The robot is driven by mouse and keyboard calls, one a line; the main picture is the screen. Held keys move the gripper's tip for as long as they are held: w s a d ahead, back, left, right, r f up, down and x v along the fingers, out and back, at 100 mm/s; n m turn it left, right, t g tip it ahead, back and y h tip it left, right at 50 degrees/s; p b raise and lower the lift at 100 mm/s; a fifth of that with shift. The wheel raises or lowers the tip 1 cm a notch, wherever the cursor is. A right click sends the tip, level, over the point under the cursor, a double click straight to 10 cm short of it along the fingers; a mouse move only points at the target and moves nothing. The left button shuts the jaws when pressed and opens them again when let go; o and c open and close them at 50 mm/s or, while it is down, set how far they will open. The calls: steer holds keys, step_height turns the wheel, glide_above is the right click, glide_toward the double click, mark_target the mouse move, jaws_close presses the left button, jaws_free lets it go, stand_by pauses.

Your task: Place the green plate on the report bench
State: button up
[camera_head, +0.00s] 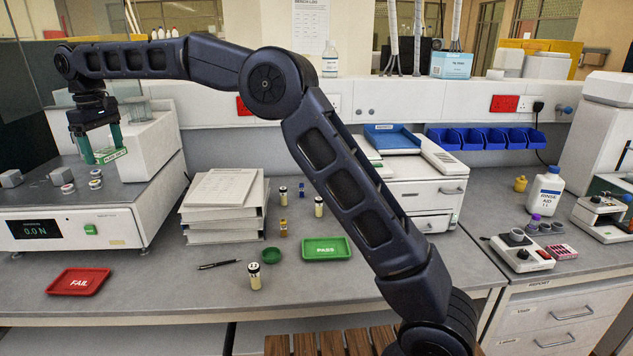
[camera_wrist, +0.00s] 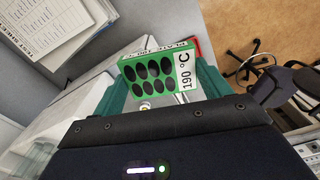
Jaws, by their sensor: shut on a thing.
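My gripper (camera_head: 101,150) is at the far left in the head view, above the flat top of a white force tester. Its teal fingers are shut on the green plate (camera_head: 109,156), held up in the air. In the wrist view the green plate (camera_wrist: 150,71) shows dark oval holes and a white "190 °C" label, with a finger at each side. The report bench (camera_head: 590,252) is at the right in the head view, with a "REPORT" label on its front edge and drawers below. It is far across from my gripper.
The white tester (camera_head: 118,228) reads 0.0 N, with small pots on top. The report bench carries a white bottle (camera_head: 547,192), a small white device (camera_head: 517,253), a pink box (camera_head: 560,251) and a microscope-like instrument (camera_head: 602,212). A paper stack (camera_head: 220,190) and green PASS tray (camera_head: 327,249) stand between.

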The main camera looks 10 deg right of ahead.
steer(key=w+d+m, duration=0.4)
steer(key=w+d, duration=0.4)
steer(key=w, duration=0.3)
steer(key=w+d+m, duration=0.3)
steer(key=w+d, duration=0.4)
steer(key=w, duration=0.3)
steer(key=w+d+m, duration=0.3)
steer(key=w+d, duration=0.5)
steer(key=d, duration=0.3)
steer(key=w+d+m, duration=0.4)
steer(key=w+d, duration=0.4)
steer(key=d, duration=0.2)
steer(key=w+d+m, duration=0.3)
steer(key=d+m, duration=0.1)
steer(key=d, duration=1.3)
steer(key=w+d+m, duration=0.2)
steer(key=d+m, duration=0.3)
steer(key=d, duration=1.1)
steer(key=w+d+m, duration=0.3)
steer(key=d+m, duration=0.1)
steer(key=d, duration=1.3)
steer(key=s+d+m, duration=0.3)
steer(key=d, duration=0.7)
steer(key=s+d+m, duration=0.3)
steer(key=d, duration=0.8)
steer(key=m, duration=1.8)
glide_above(588, 250)
step_height(588, 250, down, 38)
steer(key=shift+s+a, duration=0.1)
